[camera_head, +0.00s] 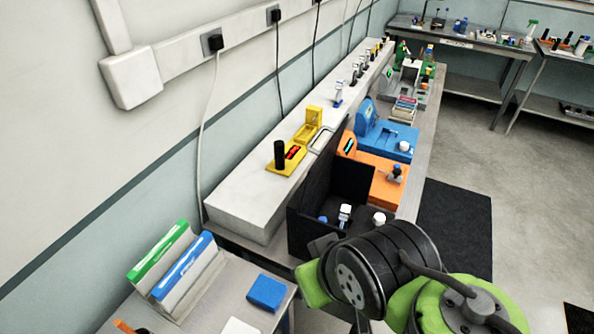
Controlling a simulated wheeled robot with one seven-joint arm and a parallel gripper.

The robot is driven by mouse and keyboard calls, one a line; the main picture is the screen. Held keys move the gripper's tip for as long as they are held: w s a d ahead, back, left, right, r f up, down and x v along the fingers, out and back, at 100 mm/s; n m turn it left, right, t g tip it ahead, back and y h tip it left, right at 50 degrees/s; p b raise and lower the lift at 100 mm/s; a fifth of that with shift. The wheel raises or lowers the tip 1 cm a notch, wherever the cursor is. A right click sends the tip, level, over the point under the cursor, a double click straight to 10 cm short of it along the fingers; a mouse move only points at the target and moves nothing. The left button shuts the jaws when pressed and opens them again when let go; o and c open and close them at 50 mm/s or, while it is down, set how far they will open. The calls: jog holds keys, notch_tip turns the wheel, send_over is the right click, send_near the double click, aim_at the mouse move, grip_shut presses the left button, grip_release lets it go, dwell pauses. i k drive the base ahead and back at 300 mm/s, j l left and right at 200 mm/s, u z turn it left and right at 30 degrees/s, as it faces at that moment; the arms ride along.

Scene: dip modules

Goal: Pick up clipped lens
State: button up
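I cannot make out a clipped lens for sure. Several small upright pieces stand in a row along the white ledge; one with a blue and white body (338,94) is nearest, and the farther ones (356,72) are too small to tell. A white-topped piece (345,213) stands inside the black open box (310,222), near the box's front. My black and green arm fills the lower right and overlaps the box's near side. My gripper's fingers do not show.
On the white ledge (245,190) are a yellow device (286,160) and a yellow holder (312,120). Orange (383,180) and blue (388,135) machines stand behind the box. A blue block (266,292) and upright binders (180,265) sit lower left. Floor at right is open.

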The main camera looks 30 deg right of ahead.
aim_at(344, 214)
jog(key=l+z, duration=0.1)
jog(key=z, duration=0.25)
jog(key=k+l+z, duration=0.15)
jog(key=z, duration=0.25)
